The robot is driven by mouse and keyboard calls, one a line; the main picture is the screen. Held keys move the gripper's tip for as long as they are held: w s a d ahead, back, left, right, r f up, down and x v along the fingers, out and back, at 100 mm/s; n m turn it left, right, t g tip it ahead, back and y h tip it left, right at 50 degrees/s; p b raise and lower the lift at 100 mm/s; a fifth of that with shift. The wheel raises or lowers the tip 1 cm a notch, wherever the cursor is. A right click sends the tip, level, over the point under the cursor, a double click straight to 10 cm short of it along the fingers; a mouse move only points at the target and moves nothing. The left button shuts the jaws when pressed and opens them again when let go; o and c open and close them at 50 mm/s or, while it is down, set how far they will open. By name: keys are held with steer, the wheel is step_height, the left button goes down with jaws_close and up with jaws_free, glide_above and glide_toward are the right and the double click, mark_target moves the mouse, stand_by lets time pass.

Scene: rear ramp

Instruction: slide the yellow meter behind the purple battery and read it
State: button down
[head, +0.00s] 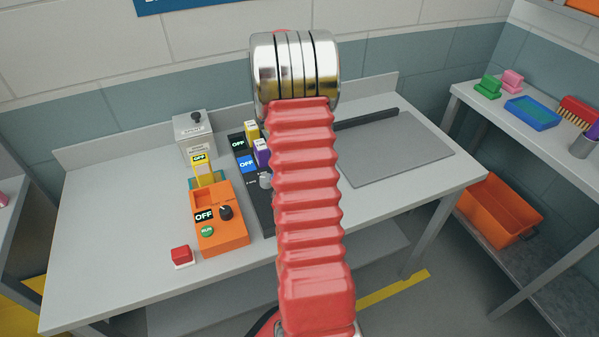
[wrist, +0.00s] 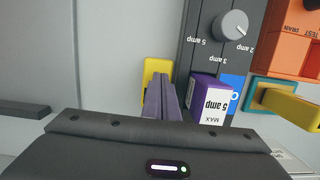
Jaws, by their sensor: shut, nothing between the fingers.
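The purple battery (head: 262,151) stands on the black panel beside a blue OFF display; it also shows in the wrist view (wrist: 209,100), marked 5 amp MAX. A yellow block (head: 252,131) stands just behind it in the head view. Another yellow block (wrist: 157,73) lies on the bench left of the panel in the wrist view, partly covered by my fingers. I cannot tell which is the meter. My gripper (wrist: 165,80) is shut and empty at the second block. The arm hides it in the head view.
The black panel (wrist: 204,38) carries a grey knob (wrist: 231,24) marked in amps. An orange unit (head: 220,228) with an OFF display and a green button stands left of it. A red button (head: 181,254) sits in front. A grey mat (head: 405,150) lies clear at right.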

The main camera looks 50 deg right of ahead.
steer(key=shift+r, duration=0.3)
steer(key=shift+r, duration=0.15)
steer(key=shift+a+r, duration=0.15)
steer(key=shift+r, duration=0.05)
steer(key=shift+w+d, duration=1.1)
steer(key=shift+w, duration=0.6)
steer(key=shift+w+d, duration=1.15)
steer(key=shift+w, duration=0.6)
steer(key=shift+w+d, duration=1.1)
steer(key=shift+w, duration=0.6)
steer(key=shift+s, duration=0.1)
